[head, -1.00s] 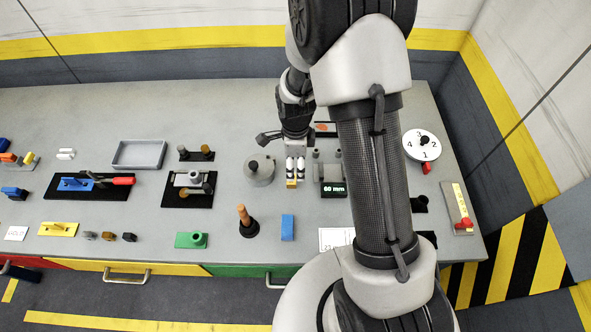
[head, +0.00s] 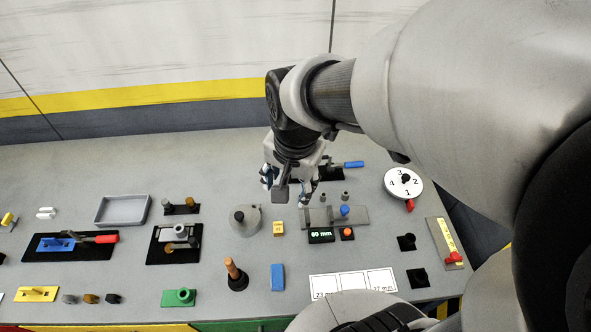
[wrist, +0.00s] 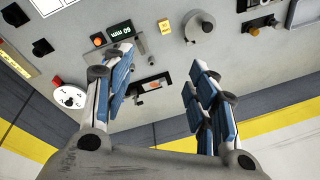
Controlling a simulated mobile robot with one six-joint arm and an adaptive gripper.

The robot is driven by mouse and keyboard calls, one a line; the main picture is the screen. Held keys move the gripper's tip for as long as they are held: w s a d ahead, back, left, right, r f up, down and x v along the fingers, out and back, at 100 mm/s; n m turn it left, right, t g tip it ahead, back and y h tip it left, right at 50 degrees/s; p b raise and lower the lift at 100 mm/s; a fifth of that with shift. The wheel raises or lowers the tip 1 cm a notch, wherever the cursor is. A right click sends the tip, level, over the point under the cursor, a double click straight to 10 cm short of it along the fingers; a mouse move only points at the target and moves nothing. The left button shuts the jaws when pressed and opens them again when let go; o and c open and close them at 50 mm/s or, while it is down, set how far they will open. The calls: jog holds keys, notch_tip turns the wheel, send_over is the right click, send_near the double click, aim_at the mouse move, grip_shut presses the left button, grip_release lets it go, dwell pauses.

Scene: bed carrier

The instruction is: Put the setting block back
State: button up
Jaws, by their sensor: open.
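A small yellow block (head: 278,228) sits on the grey bench between the round grey knobbed weight and the 60 mm display. It also shows in the wrist view (wrist: 164,26). I cannot tell for certain that it is the setting block; a blue block (head: 277,277) lies nearer the front. My gripper (head: 287,192) is above the bench, behind the yellow block. In the wrist view its blue-padded fingers (wrist: 160,98) are wide apart, with nothing held between them. A black plate with an orange spot (wrist: 150,87) lies below, partly hidden by my gripper in the head view.
The 60 mm display (head: 321,235) stands before a grey gauge with a blue knob (head: 345,211). A numbered dial (head: 403,183) is to the right. The round grey weight (head: 245,219) stands left of the yellow block. A white marked card (head: 353,284) lies in front.

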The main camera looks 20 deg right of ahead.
jog(key=s+r+n+t, duration=0.2)
jog(key=s+r+n, duration=0.4)
jog(key=s+n, duration=0.3)
jog(key=s, duration=0.3)
jog(key=shift+a+n, duration=0.2)
jog(key=shift+n, duration=0.2)
jog(key=shift+s, duration=0.1)
